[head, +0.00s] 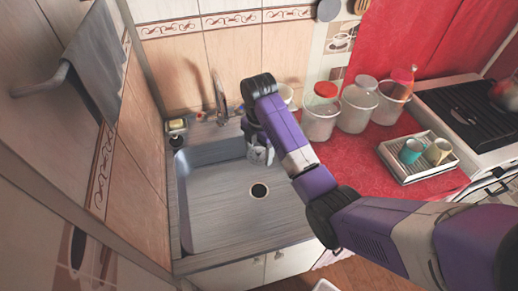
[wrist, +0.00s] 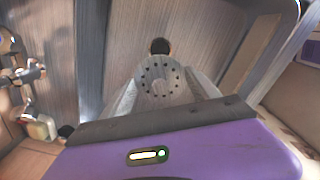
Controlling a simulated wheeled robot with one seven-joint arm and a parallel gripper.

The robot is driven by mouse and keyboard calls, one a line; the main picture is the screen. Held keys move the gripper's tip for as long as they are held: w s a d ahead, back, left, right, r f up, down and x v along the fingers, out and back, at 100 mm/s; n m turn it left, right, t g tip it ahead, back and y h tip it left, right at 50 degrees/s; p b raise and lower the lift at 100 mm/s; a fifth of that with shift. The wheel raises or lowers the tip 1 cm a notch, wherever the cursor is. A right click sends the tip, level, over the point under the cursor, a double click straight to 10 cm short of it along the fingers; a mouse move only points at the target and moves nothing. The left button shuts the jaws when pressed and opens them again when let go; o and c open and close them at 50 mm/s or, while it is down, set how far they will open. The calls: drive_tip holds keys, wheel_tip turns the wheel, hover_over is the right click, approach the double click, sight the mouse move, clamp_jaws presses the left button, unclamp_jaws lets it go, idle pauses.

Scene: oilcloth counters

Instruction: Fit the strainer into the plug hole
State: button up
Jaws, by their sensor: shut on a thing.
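The plug hole (head: 259,190) is a dark round opening in the floor of the grey sink (head: 215,210). In the wrist view the plug hole (wrist: 160,46) shows just beyond the strainer. The strainer (wrist: 164,82) is a pale disc with a ring of dark holes. My gripper (wrist: 165,92) is shut on the strainer, with a finger on each side of it. In the head view my gripper (head: 261,155) hangs over the back right part of the sink, apart from the plug hole. The strainer is hard to make out there.
A tap (head: 219,95) stands behind the sink, near my wrist. Canisters (head: 321,110) and a rack with mugs (head: 425,155) stand on the red counter to the right. The front of the basin is clear.

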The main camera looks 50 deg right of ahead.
wheel_tip(320, 180, down, 22)
drive_tip(key=b, duration=0.8)
drive_tip(key=shift+d+b, duration=0.1)
drive_tip(key=shift+b, duration=0.25)
idle(0.7)
drive_tip(key=shift+f, duration=0.55)
idle(1.8)
